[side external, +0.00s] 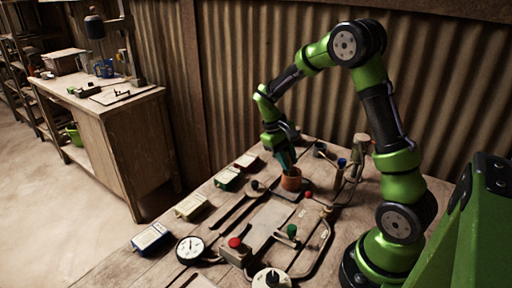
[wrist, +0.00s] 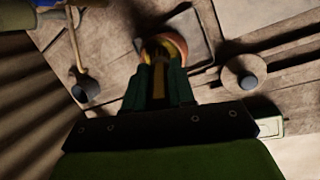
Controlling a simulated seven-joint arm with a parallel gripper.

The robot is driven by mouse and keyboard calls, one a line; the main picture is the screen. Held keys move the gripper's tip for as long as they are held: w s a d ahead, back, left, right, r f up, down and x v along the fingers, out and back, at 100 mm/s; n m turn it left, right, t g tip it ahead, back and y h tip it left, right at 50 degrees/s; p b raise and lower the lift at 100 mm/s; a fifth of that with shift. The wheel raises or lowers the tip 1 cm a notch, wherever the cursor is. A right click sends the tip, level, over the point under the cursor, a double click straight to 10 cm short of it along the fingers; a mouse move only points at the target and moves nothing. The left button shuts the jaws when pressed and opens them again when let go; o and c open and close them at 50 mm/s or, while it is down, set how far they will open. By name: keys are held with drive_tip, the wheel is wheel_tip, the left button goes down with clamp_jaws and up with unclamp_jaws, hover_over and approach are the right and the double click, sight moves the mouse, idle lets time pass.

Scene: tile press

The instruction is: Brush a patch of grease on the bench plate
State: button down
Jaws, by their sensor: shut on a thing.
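My gripper (side external: 285,157) points down just above an orange-brown pot (side external: 291,184) on the wooden bench. In the wrist view my gripper (wrist: 160,80) has its dark fingers shut on a narrow yellowish handle (wrist: 159,82), seemingly the brush. The handle's lower end reaches into or over the pot (wrist: 187,48); the bristles are hidden. A flat grey plate (side external: 268,226) lies in the middle of the bench, in front of the pot. I cannot make out a grease patch on it.
A bent pipe frame runs right of the plate. A corrugated wall stands behind.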

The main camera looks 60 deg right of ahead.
drive_tip(key=shift+r, duration=3.5)
drive_tip(key=shift+s+a, duration=0.1)
drive_tip(key=w+a+r+n+h, duration=0.1)
drive_tip(key=w+a+r+n, duration=0.1)
drive_tip(key=a, duration=0.6)
drive_tip(key=w+a+r+n, duration=0.1)
drive_tip(key=a+r+n, duration=0.1)
drive_tip(key=a, duration=0.5)
drive_tip(key=s+d+f+m+g, duration=0.1)
drive_tip(key=s+d+f+g, duration=0.1)
drive_tip(key=d+f, duration=0.3)
drive_tip(key=shift+s+f, duration=0.7)
drive_tip(key=shift+f, duration=1)
